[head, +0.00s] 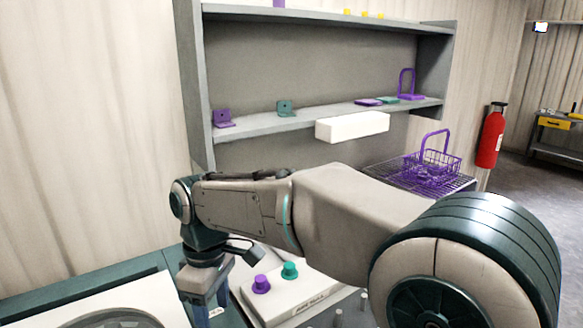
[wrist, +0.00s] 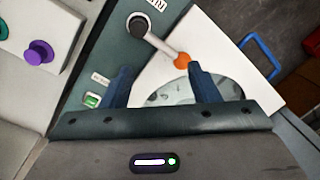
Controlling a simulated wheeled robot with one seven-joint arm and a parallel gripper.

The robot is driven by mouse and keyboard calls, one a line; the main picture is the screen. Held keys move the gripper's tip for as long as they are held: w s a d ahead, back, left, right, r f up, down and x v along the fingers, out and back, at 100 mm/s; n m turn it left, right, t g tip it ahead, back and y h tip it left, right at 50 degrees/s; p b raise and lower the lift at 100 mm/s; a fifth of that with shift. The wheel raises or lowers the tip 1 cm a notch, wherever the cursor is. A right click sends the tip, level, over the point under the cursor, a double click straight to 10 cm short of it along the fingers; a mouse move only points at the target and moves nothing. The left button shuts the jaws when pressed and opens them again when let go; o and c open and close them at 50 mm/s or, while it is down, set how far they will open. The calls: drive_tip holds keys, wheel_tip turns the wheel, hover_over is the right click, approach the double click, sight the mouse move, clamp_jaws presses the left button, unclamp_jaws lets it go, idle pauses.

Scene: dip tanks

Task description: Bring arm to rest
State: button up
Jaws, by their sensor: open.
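My gripper (head: 208,308) is at the lower left of the head view, at the end of my arm, pointing down above a teal-edged bench. In the wrist view, my gripper (wrist: 160,88) shows two blue fingers spread apart with nothing between them. Below the fingers are a teal panel (wrist: 100,68), a lever with an orange knob (wrist: 182,60) and a white plate with a round opening (wrist: 165,95). The fingers hide part of the plate. Whether they touch anything below cannot be told.
A control box with a purple knob (head: 261,284) and a teal knob (head: 290,270) stands beside my gripper. A grey shelf (head: 270,130) with small brackets is behind. A purple basket (head: 435,165) sits on a wire rack at right. A fire extinguisher (head: 491,138) hangs farther right.

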drive_tip(key=d+m+t, duration=0.2)
drive_tip(key=d+m, duration=0.6)
drive_tip(key=d, duration=1.1)
drive_tip(key=s+d+f+m+t, duration=0.1)
drive_tip(key=s+d+f+m, duration=0.1)
drive_tip(key=s+d+m, duration=0.1)
drive_tip(key=s+d+f+m+t, duration=0.1)
drive_tip(key=s+d+m, duration=0.3)
drive_tip(key=d, duration=0.4)
drive_tip(key=shift+d+f+m, duration=0.25)
drive_tip(key=shift+f+m, duration=0.25)
drive_tip(key=shift+f, duration=0.4)
drive_tip(key=c, duration=0.3)
drive_tip(key=shift+a, duration=0.1)
drive_tip(key=shift+c, duration=0.5)
